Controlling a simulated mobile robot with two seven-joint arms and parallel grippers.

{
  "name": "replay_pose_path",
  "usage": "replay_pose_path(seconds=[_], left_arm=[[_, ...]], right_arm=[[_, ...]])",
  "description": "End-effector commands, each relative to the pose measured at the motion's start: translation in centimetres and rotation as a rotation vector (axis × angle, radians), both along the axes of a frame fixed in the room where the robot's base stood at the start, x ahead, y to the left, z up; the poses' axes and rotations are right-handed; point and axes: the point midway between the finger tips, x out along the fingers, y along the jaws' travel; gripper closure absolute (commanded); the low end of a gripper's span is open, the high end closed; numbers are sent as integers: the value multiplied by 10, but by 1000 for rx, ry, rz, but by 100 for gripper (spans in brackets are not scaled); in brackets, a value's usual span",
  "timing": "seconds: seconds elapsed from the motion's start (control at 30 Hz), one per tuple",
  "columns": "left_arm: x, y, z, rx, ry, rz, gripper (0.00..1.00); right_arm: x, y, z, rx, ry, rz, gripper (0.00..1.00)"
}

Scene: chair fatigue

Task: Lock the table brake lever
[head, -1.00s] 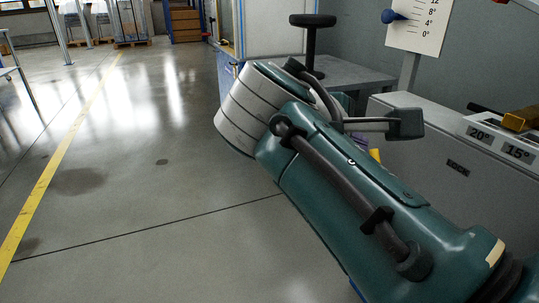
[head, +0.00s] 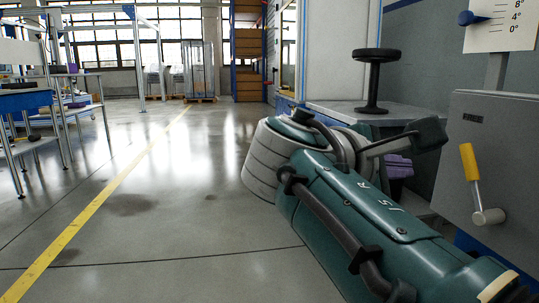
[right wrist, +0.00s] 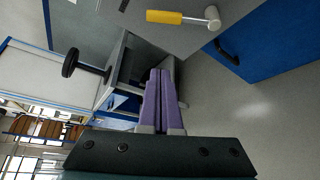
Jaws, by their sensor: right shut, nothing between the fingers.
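The brake lever has a yellow handle (head: 469,161) and a grey pivot (head: 488,216) on the side of a grey cabinet. In the head view the handle stands nearly upright, leaning a little left at the top. In the right wrist view the yellow handle (right wrist: 178,18) and its grey pivot (right wrist: 212,17) show at the top. My right gripper (head: 398,165) has purple fingers, partly hidden behind my arm, left of the lever and apart from it. In the right wrist view its fingers (right wrist: 160,72) are shut and empty. My left gripper is not in view.
The grey cabinet (head: 510,130) stands at the right, with a scale board (head: 500,25) above it. A black stool-like stand (head: 375,75) rises from a grey bench (head: 345,115). The floor (head: 170,200) at the left is open, with a yellow line (head: 100,205).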

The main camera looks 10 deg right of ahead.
Motion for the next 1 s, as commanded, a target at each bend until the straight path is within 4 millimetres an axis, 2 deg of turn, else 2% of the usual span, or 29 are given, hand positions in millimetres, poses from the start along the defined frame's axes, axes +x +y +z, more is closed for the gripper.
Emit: replay_pose_path(seconds=[0.13,0.27,0.67,0.77,1.0], left_arm=[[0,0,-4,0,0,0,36],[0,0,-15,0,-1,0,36],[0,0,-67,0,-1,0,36],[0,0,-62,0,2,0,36],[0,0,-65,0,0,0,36]], right_arm=[[2,-4,-3,0,-1,-1,100],[10,-18,-10,1,-2,-4,100],[50,-83,-32,0,-3,-3,100],[45,-85,-23,4,-3,0,100],[27,-90,-13,3,-4,-2,100]])
